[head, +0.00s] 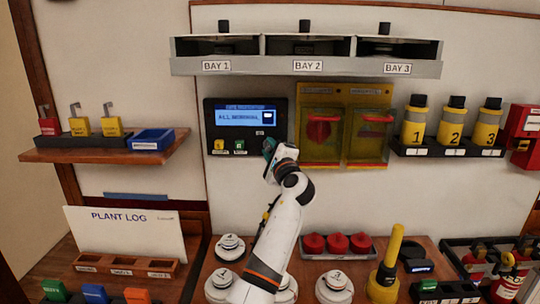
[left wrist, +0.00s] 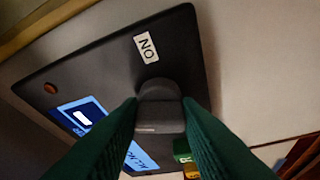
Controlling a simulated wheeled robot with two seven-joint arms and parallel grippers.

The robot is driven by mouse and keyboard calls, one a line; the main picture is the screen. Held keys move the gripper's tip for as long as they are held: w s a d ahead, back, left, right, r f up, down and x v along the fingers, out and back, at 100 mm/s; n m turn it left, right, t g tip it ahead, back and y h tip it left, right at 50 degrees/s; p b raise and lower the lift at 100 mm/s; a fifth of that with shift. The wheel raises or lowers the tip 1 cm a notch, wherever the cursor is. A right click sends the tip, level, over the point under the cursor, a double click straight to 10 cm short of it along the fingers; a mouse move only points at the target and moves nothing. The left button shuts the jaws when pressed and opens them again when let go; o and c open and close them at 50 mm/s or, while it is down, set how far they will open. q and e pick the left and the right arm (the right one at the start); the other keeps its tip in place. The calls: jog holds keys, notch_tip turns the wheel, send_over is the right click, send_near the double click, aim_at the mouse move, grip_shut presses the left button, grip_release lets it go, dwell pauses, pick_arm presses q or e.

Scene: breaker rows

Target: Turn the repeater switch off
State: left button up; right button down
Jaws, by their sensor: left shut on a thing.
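The black repeater panel (head: 212,128) is on the back wall, with a lit blue screen (head: 240,117) reading what looks like "ALL NORMAL". In the left wrist view the panel (left wrist: 185,50) fills much of the picture, tilted. Its dark switch (left wrist: 160,112) sits between the green fingertips, near a white ON label (left wrist: 146,47). My left gripper (head: 269,149) is at the panel's lower right corner and is shut on the switch. In the head view the gripper hides the switch. An OFF label is not visible. My right gripper is not in view.
Yellow and green buttons (head: 239,146) sit low on the panel. Yellow-framed covers (head: 346,92) over red parts are close on the right. The three-bay shelf (head: 300,68) is above. Red knobs (head: 337,243) and white dials (head: 230,248) stand on the bench below.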

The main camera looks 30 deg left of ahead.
pick_arm(q)
jog(key=shift+n+g+h, duration=0.5)
jog(key=shift+n+g, duration=0.1)
jog(key=shift+n, duration=1.3)
jog(key=o, duration=1)
jog(key=b+v, duration=0.3)
jog(key=v, duration=0.9)
